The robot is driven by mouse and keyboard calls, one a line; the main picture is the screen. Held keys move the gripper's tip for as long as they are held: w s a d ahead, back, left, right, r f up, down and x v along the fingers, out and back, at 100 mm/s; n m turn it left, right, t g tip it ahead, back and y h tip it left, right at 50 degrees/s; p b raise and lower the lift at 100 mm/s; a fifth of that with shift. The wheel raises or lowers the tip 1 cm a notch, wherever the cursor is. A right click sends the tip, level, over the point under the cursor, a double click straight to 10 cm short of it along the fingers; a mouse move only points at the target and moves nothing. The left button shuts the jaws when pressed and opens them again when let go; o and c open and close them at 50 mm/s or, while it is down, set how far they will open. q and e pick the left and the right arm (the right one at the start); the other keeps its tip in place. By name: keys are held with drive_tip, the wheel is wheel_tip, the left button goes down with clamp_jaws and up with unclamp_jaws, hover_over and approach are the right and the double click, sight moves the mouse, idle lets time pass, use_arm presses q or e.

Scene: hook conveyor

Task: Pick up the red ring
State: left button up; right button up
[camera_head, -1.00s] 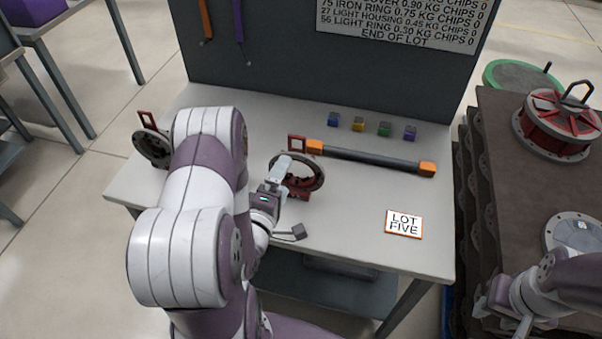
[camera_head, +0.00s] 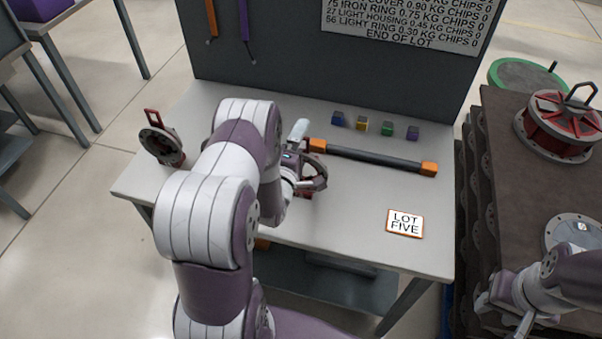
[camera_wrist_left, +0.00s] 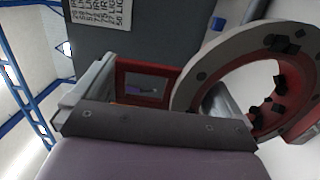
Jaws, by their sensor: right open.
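A dark ring with a red inside and a red square handle stands on the table, partly hidden by my left arm in the head view (camera_head: 319,172). The left wrist view shows the ring (camera_wrist_left: 188,92) large on the right and its red handle (camera_wrist_left: 122,90) in the middle. My left gripper (camera_head: 300,160) is at the ring; its fingers (camera_wrist_left: 155,95) are apart with the handle between or just beyond them. Contact is unclear. A second dark ring with a red handle (camera_head: 161,143) stands at the table's left. My right gripper (camera_head: 503,312) is open at the lower right.
A dark bar with orange ends (camera_head: 375,160) lies behind the ring. Several small coloured cubes (camera_head: 361,124) line the table's back. A "LOT FIVE" card (camera_head: 405,223) lies at the front right. A brown stand (camera_head: 500,190) with a red-and-grey housing (camera_head: 558,125) is at the right.

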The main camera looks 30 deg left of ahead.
use_arm(q)
drive_tip(key=c, duration=1.5)
drive_tip(key=shift+r, duration=0.1)
drive_tip(key=shift+c, duration=1.2)
drive_tip(key=shift+r, duration=0.1)
